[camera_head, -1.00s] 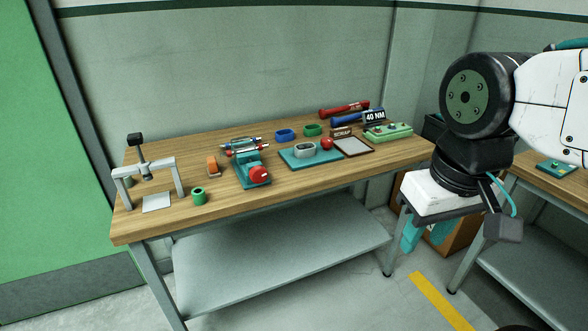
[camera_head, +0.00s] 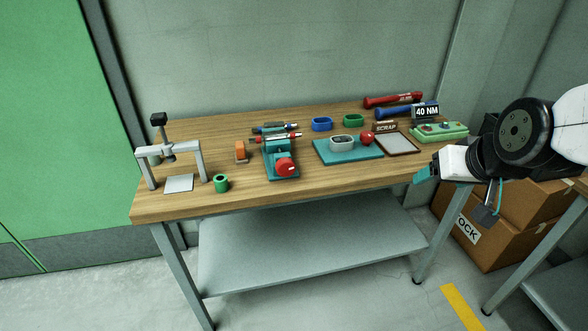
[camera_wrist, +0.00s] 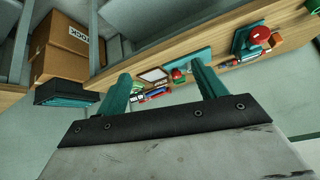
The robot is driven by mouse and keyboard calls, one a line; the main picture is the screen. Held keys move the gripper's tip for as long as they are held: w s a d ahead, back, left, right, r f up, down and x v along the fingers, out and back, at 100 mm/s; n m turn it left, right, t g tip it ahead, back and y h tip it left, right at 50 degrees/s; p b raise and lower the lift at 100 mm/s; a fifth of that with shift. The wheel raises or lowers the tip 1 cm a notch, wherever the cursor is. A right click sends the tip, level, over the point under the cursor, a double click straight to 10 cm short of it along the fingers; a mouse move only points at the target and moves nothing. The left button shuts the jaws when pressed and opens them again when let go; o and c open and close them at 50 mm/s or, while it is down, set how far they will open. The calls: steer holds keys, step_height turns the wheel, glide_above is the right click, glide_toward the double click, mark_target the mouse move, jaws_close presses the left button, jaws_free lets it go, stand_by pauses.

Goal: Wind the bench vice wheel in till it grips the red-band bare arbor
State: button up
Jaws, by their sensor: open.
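The bench vice (camera_head: 281,158) is a teal block on the wooden bench, with a red wheel (camera_head: 285,167) on its front. It also shows in the wrist view (camera_wrist: 240,41). A rod with red bands (camera_head: 292,137), seemingly the red-band arbor, lies across the vice top; whether the jaws touch it I cannot tell. A similar blue-marked rod (camera_head: 270,127) lies just behind. My gripper (camera_head: 426,172) is off the bench's right front corner, well right of the vice. In the wrist view its teal fingers (camera_wrist: 162,88) are wide apart with nothing between them.
Left of the vice are an orange block (camera_head: 241,152), a green ring (camera_head: 221,183) and a grey press frame (camera_head: 204,161). Right of it are a teal mat (camera_head: 330,155), a red knob (camera_head: 367,138) and a scrap tray (camera_head: 398,146). Cartons (camera_head: 484,228) stand right of the bench.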

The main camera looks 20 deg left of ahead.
steer(key=w+a+f+n+t+y, duration=0.1)
steer(key=w+a+f+t+y, duration=0.15)
steer(key=w+a, duration=0.5)
steer(key=n+t+y, duration=0.3)
steer(key=t+y, duration=0.1)
steer(key=t, duration=0.2)
glide_toward(286, 170)
steer(key=x, duration=1)
steer(key=c, duration=1)
